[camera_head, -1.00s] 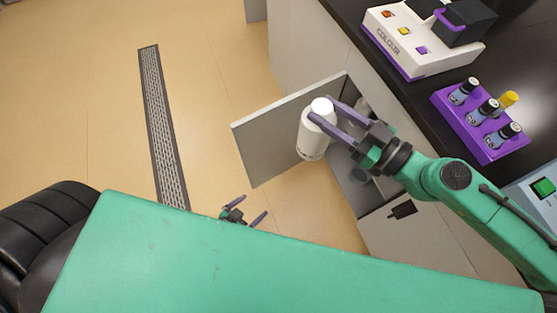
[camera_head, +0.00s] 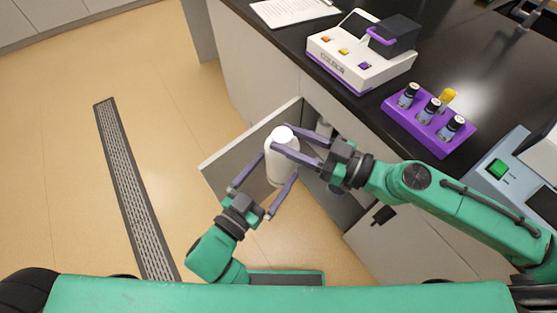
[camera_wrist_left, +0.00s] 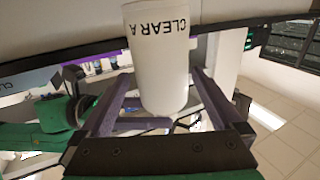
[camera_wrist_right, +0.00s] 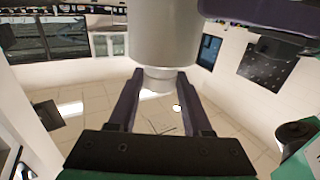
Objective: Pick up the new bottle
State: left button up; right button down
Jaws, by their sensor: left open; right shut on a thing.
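A white bottle (camera_head: 281,170) with a white cap hangs upright in front of an open cabinet door. My right gripper (camera_head: 281,138) is shut on it near the cap. In the right wrist view the bottle (camera_wrist_right: 163,35) has its cap between the two fingers. My left gripper (camera_head: 280,164) is open, reaching up from below with one finger on each side of the bottle's lower body. In the left wrist view the bottle (camera_wrist_left: 160,65) shows "CLEAR A" lettering between the spread fingers; whether they touch it I cannot tell.
The open cabinet door (camera_head: 225,165) is behind the bottle. Inside the cabinet stands another pale item (camera_head: 324,129), partly hidden. On the black bench (camera_head: 290,35) are a white colour meter (camera_head: 340,68), a purple rack (camera_head: 400,121) of vials and a grey-blue device (camera_head: 495,170).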

pick_arm(q)
jog(key=x, duration=0.4)
jog(key=shift+w+d, duration=0.1)
jog(key=shift+w, duration=0.1)
jog(key=c, duration=1.4)
jog(key=shift+c, duration=0.5)
pick_arm(e)
jog(key=shift+c, duration=1.3)
grip_release()
